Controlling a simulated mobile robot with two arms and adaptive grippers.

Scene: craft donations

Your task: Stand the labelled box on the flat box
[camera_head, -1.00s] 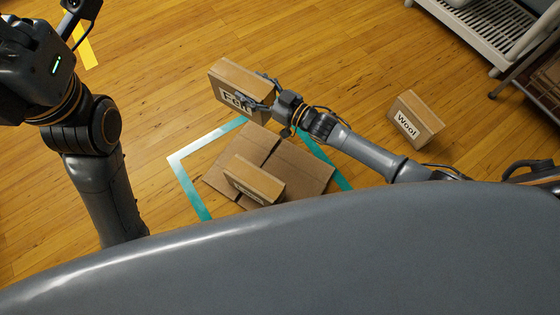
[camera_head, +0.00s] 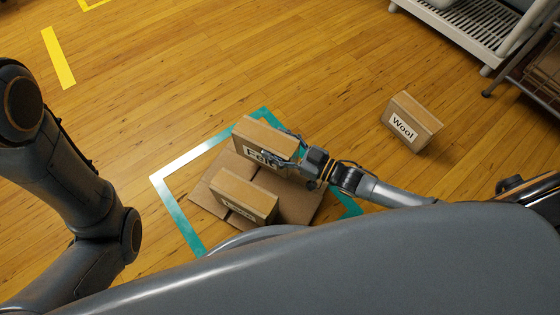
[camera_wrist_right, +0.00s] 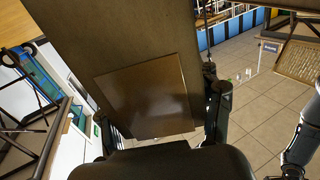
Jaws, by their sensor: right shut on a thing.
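A cardboard box labelled "Felt" (camera_head: 262,137) is in my right gripper (camera_head: 283,156), which is shut on its right side. The Felt box is over the far part of the flat cardboard box (camera_head: 208,191); I cannot tell whether it touches it. A second small labelled box (camera_head: 245,193) stands on the near part of the flat box, its label partly hidden. A box labelled "Wool" (camera_head: 411,121) stands on the floor to the right. In the right wrist view, a brown cardboard face (camera_wrist_right: 105,35) fills the middle. My left gripper is out of view.
A teal tape outline (camera_head: 172,207) surrounds the flat box on the wooden floor. A white slatted rack (camera_head: 478,30) and a dark shelf (camera_head: 535,80) stand at the upper right. Yellow tape (camera_head: 58,57) marks the upper left.

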